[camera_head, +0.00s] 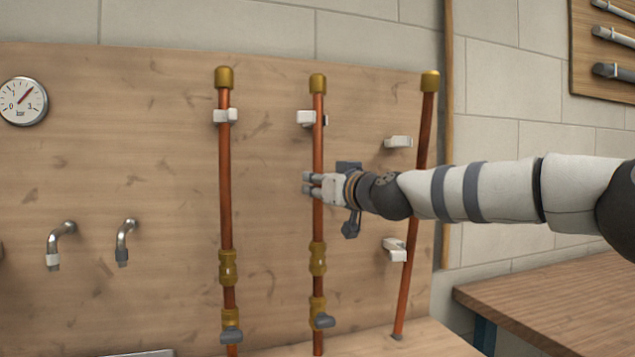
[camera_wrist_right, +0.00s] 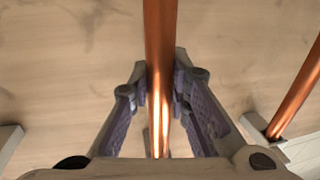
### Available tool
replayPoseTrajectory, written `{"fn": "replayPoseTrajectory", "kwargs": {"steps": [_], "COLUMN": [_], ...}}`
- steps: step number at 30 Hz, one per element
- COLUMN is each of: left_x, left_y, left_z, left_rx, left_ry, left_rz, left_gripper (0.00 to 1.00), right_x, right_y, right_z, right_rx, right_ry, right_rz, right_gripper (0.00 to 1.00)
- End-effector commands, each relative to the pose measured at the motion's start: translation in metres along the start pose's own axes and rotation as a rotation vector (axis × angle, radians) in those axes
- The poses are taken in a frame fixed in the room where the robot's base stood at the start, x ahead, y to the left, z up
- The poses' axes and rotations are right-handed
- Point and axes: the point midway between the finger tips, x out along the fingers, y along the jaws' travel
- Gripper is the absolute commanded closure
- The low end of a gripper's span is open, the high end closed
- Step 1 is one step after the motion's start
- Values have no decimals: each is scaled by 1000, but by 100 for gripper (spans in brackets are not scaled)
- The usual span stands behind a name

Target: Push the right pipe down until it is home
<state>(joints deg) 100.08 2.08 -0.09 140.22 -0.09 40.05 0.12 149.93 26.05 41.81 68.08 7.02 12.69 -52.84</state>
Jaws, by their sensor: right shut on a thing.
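Three copper pipes with brass caps stand at the wooden board in the head view. The rightmost pipe (camera_head: 419,165) leans, its top to the right; its foot meets the ledge. It stands clear of its upper white clip (camera_head: 398,142) and passes close by the lower clip (camera_head: 394,246); contact is unclear. The middle pipe (camera_head: 318,148) is upright, with brass fittings and a grey lever below. My right gripper (camera_head: 312,185) is shut on this middle pipe; its fingers (camera_wrist_right: 165,85) flank the pipe (camera_wrist_right: 161,35) in the wrist view. My left gripper is out of view.
The left pipe (camera_head: 225,170) stands upright at its white clip (camera_head: 219,116). A pressure gauge (camera_head: 22,101) and two bent metal spouts (camera_head: 61,243) are on the board. A wooden table (camera_head: 560,300) stands at right, below my right arm.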

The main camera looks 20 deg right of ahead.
Motion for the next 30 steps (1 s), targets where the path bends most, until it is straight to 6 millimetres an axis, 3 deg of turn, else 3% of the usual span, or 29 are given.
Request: {"fn": "replayPoseTrajectory", "kwargs": {"steps": [4, 5, 7, 19, 30], "left_x": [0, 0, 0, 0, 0], "left_y": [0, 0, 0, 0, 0], "left_z": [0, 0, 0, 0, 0], "left_rx": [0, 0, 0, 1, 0], "left_ry": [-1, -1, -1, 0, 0], "left_rz": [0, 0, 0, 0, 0], "left_gripper": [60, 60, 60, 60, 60], "right_x": [1, 1, 1, -8, -94], "right_y": [-1, -1, -1, 0, 0], "right_z": [9, 9, 8, 4, 3], "right_rx": [0, 0, 0, 1, 1], "right_ry": [-16, -16, -15, -8, -9], "right_rz": [-5, -5, -5, -2, -4], "right_gripper": [100, 79, 63, 62, 62]}}
